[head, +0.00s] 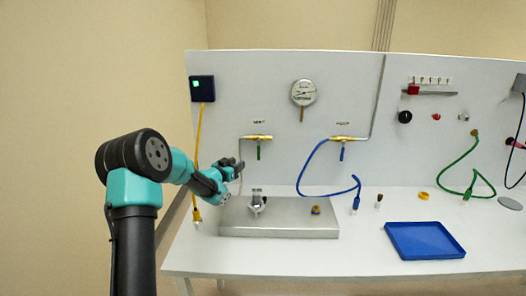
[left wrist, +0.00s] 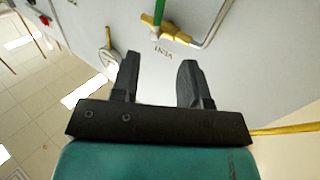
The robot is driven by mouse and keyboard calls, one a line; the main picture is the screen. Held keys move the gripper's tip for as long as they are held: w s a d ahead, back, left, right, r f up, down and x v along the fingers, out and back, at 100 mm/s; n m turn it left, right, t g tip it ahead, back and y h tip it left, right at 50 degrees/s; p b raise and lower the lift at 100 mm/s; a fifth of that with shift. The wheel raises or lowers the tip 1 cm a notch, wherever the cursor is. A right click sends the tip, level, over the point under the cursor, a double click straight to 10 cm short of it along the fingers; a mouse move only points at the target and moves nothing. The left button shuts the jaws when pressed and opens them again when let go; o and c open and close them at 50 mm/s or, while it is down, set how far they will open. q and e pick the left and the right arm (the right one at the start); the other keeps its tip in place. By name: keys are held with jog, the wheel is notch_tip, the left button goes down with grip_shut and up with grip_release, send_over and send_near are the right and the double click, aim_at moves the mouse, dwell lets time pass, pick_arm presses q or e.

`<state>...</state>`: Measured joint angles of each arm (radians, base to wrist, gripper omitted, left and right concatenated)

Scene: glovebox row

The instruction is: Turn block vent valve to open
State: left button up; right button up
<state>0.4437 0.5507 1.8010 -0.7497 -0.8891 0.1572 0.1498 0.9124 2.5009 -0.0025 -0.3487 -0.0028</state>
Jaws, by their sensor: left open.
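On the white upright panel, a brass valve (head: 258,137) has a green handle (head: 258,152) that hangs straight down, across the level valve body. A small label sits above it. My left gripper (head: 239,168) is open and empty, to the left of and a little below the green handle, apart from it. In the left wrist view the two fingers (left wrist: 160,70) stand apart with nothing between them. There the brass valve body (left wrist: 172,32) and part of the green handle (left wrist: 159,12) show beyond the fingertips, at the top edge. My right gripper is not in view.
A second brass valve (head: 345,137) with a blue handle (head: 342,153) and blue hose is to the right. A metal block (head: 285,222) with fittings stands on the bench below. A thin pipe (head: 240,150) runs down beside my gripper. A blue tray (head: 425,240) lies at right.

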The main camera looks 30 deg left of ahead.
aim_at(259, 150)
pick_arm(q)
jog(key=w+d, duration=0.2)
jog(key=w, duration=1.5)
jog(key=shift+d, duration=0.1)
grip_shut()
